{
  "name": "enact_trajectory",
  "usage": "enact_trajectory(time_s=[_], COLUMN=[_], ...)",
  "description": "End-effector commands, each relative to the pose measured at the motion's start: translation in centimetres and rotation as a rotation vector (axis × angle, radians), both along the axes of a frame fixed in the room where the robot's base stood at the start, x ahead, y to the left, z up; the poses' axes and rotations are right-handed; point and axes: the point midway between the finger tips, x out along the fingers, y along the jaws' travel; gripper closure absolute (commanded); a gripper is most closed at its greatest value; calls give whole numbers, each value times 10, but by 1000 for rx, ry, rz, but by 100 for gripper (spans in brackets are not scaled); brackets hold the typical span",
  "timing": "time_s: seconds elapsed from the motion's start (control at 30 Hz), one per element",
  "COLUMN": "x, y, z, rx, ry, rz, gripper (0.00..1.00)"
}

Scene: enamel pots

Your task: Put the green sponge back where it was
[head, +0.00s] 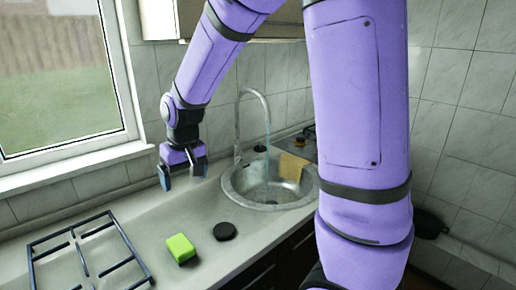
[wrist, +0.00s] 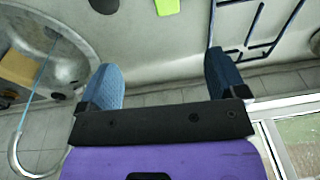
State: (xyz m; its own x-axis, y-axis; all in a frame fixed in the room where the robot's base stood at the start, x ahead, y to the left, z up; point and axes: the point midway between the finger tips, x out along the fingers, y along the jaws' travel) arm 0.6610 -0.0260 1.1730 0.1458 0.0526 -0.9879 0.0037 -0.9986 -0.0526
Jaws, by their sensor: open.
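The green sponge (head: 181,248) lies on the grey counter between a dark rack and a black round disc. It also shows at the top edge of the wrist view (wrist: 167,6), partly cut off. My gripper (head: 182,175) is open and empty, above the back of the counter near the wall, behind the sponge and apart from it. In the wrist view its two blue fingers (wrist: 164,82) stand wide apart with nothing between them.
A metal rack (head: 86,255) lies at the left. The black disc (head: 225,231) sits right of the sponge. A round sink (head: 268,184) with a tall faucet (head: 238,125) and a tan cloth (head: 292,167) on its rim is further right. The window is at left.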

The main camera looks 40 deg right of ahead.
Motion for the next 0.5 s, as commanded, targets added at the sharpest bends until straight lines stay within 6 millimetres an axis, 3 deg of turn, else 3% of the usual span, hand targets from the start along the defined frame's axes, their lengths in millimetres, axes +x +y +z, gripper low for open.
enact_trajectory(time_s=[0.03, 0.2, 0.5], x=[-11, -50, -129], y=[-4, -14, -30], z=[17, 61, 116], rx=[4, 8, -4], ry=[-24, -83, -189], rz=[-1, 0, 0], gripper=[10, 10, 10])
